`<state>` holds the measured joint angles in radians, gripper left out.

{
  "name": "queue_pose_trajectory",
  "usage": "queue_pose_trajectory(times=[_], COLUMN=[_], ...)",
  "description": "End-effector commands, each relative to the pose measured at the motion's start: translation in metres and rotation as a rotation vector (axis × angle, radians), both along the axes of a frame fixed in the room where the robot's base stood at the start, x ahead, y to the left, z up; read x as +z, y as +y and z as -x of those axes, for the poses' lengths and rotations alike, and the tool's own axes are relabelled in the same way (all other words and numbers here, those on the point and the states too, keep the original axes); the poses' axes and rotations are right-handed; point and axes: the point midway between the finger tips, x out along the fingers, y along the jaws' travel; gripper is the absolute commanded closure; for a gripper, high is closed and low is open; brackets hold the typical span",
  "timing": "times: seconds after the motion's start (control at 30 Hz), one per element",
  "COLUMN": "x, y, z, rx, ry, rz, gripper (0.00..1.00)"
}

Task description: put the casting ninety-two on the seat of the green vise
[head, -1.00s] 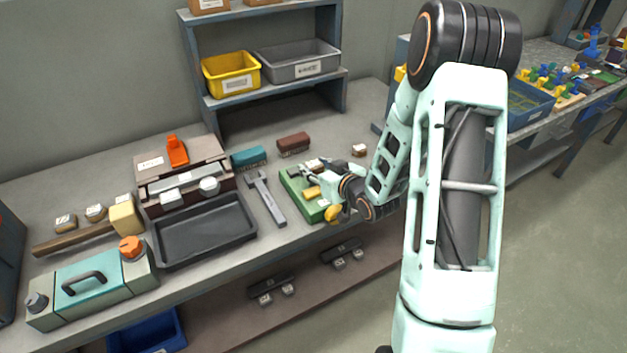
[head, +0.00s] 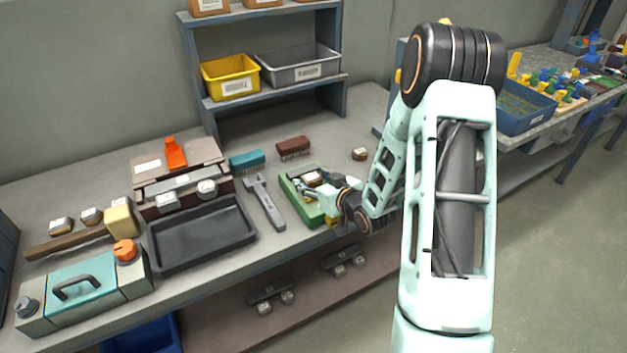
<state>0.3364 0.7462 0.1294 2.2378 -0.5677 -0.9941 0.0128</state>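The green vise (head: 294,199) stands near the front edge of the bench, right of the grey wrench. My gripper (head: 318,184) is over the vise's right part, low down, reaching in from the right. A small brown block with a pale label (head: 312,178) shows at the fingertips, at the vise. I cannot tell whether it rests on the seat or is held between the fingers. Its label is too small to read, so I cannot confirm it is casting ninety-two. My gripper and wrist hide part of the vise.
Other labelled castings lie at the left (head: 60,226) and at the back right (head: 360,154). A teal brush (head: 247,160), a brown brush (head: 293,147), a wrench (head: 265,203) and a dark tray (head: 203,256) surround the vise. A shelf (head: 335,85) stands behind.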

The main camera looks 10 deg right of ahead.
Motion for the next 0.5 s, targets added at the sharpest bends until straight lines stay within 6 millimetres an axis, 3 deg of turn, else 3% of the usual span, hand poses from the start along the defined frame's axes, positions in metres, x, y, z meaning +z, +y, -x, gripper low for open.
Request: queue_pose_trajectory(times=[0.3,0.5], x=[0.005,0.019], y=[-0.001,-0.014], z=[0.002,0.036], rx=[-0.001,-0.005], ry=[0.000,0.000], rz=[0.000,0.001], gripper=[0.45,0.45])
